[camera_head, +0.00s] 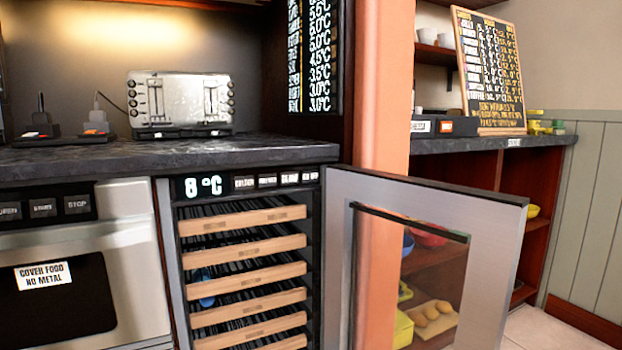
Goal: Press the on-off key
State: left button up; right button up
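The wine cooler's control panel (247,184) sits under the dark counter, with a lit display (203,186) reading 8 °C. A row of several small keys runs to the right of the display. The rightmost key (310,177) has a short label that looks like ON OFF, though the print is small and blurred. The cooler's glass door (425,250) stands wide open to the right, and its wooden-fronted racks (246,248) show. Neither of my grippers is in view.
The open door and its bar handle (410,222) jut out right of the cooler. A drawer microwave (80,270) with its own keys is at left. A toaster (181,101) and switched sockets (97,127) are on the counter. A temperature board (490,70) stands at right.

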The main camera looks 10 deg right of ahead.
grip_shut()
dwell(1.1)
